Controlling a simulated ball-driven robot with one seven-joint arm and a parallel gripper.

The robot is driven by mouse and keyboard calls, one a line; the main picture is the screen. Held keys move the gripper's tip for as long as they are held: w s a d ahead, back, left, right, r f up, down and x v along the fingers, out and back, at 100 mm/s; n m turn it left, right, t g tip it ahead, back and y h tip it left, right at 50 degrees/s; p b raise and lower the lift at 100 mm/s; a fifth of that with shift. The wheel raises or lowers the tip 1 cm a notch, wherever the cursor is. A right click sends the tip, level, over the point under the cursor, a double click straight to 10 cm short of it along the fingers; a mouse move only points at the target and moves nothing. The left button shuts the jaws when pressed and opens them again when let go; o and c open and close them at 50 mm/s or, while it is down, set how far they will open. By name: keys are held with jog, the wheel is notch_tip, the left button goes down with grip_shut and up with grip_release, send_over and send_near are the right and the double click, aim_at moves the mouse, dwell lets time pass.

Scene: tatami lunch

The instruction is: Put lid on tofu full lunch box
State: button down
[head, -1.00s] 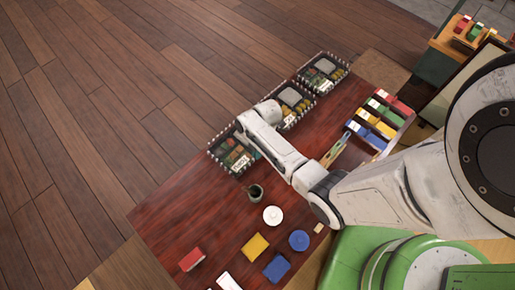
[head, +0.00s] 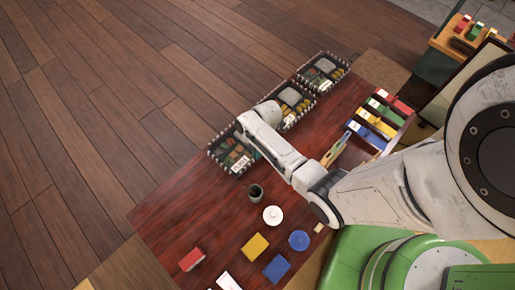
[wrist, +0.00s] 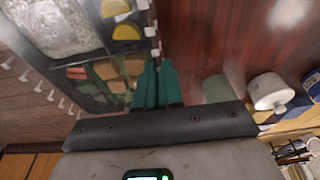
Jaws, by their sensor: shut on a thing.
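Three dark lunch boxes with clip-like pale edges stand in a row along the table's far edge: the left one (head: 222,147), the middle one (head: 290,97) and the right one (head: 324,68). My gripper (wrist: 157,82), with teal fingers close together, is at the side of a filled box. In the wrist view that box shows a pale grey block (wrist: 65,22), yellow pieces (wrist: 122,20) and green and brown food. The fingers are shut on what seems a clear lid; its outline is hard to make out. The head view mostly hides my gripper behind my arm.
A dark cup (head: 255,192), a white round item (head: 273,215), a blue round item (head: 299,240) and red, yellow and blue blocks stand nearer on the table (head: 160,222). A rack of coloured items (head: 378,120) is at the right. The table's left part is clear.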

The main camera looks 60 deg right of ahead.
jog(key=shift+f, duration=0.2)
dwell(0.5)
jog(key=c, duration=0.6)
grip_release()
jog(key=shift+c, duration=0.2)
jog(key=shift+r, duration=0.15)
jog(key=shift+r+p, duration=3.9)
jog(key=shift+p, duration=0.1)
